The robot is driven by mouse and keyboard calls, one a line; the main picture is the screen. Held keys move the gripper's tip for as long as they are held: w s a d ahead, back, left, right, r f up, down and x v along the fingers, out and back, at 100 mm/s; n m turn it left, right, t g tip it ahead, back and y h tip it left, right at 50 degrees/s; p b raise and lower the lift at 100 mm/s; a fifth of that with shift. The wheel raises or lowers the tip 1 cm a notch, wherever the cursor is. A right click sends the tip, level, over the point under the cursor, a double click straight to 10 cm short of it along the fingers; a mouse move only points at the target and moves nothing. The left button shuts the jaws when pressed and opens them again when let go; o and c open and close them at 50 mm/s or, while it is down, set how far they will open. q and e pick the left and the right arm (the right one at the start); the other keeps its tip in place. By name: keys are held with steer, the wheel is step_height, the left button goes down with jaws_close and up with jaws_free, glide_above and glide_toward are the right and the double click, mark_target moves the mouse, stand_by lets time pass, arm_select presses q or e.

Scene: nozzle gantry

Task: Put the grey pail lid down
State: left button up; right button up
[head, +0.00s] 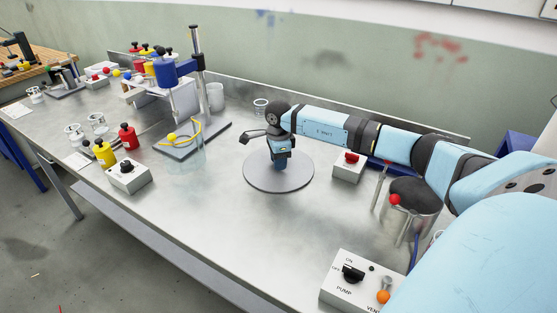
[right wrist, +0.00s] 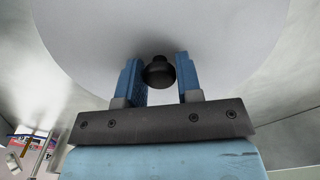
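The grey pail lid (head: 259,177) is a flat round disc with a dark knob, over the middle of the steel bench in the head view. In the right wrist view the lid (right wrist: 95,45) fills the upper part, and its black knob (right wrist: 159,71) sits between the blue fingers. My right gripper (head: 279,164) points down at the lid's centre; in the right wrist view the fingers (right wrist: 161,78) appear to touch the knob on both sides. The lid looks level; whether it rests on the bench or hangs just above is hard to tell. My left gripper is out of view.
A box with a red button (head: 349,166) stands right of the lid. A dark-topped steel vessel (head: 414,192) stands under my right arm. The pump box (head: 352,283) is at the front right, a blue-headed stand (head: 180,72) at the back left.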

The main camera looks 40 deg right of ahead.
steer(key=o, duration=0.3)
steer(key=shift+o, duration=0.2)
step_height(320, 180, up, 12)
steer(key=shift+r, duration=0.15)
stand_by(0.7)
